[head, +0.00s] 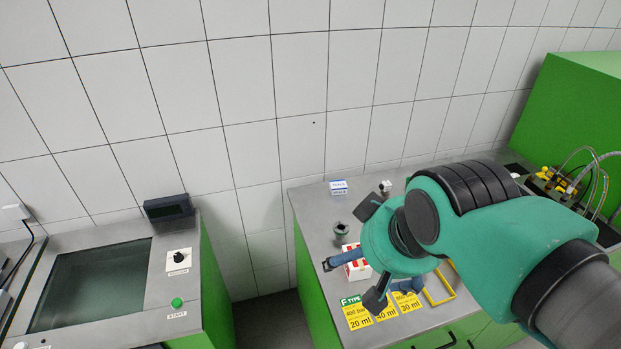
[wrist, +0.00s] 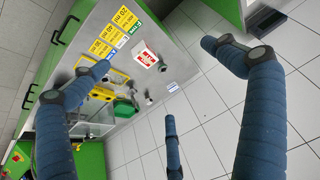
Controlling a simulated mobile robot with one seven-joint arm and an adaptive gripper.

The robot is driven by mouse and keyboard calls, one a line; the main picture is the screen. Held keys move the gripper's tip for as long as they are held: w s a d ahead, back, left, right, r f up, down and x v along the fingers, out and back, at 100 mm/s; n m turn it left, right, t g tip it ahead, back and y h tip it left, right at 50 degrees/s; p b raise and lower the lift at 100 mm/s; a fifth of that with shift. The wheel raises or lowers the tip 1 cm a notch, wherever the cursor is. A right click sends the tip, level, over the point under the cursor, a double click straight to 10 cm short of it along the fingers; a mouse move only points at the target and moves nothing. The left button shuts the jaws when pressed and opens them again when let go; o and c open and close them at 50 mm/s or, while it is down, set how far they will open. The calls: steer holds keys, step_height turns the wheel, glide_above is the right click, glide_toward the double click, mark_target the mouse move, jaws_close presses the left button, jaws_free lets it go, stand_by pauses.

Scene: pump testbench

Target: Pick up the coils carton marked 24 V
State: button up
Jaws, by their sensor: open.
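A small white carton with red markings (head: 357,268) stands on the grey bench top behind the yellow cards, partly hidden by my gripper in the head view. It shows more clearly in the wrist view (wrist: 146,58). A smaller white and blue carton (head: 339,187) lies near the back edge of the bench; it also shows in the wrist view (wrist: 172,87). The print on both is too small to read, so I cannot tell which is marked 24 V. My gripper (head: 352,258) is open and empty, its fingers spread above the bench near the red-marked carton.
Yellow cards (head: 357,311) lie along the bench's front. A yellow frame (head: 440,284) is right of them. A grey fitting (head: 341,232) stands behind the red-marked carton. A green cabinet (head: 580,115) with hoses is at right. A gap separates the left bench (head: 190,235).

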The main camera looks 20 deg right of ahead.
steer(key=shift+w, duration=0.15)
steer(key=n+g+p, duration=0.3)
steer(key=n+g, duration=0.3)
steer(key=n, duration=1.1)
glide_above(356, 262)
steer(key=w+d, duration=0.1)
steer(key=w, duration=0.1)
step_height(356, 262, down, 22)
steer(key=shift+d, duration=0.25)
steer(key=shift+f, duration=0.1)
steer(key=shift+f+b, duration=0.35)
steer(key=shift+f, duration=3.9)
steer(key=shift+f, duration=0.15)
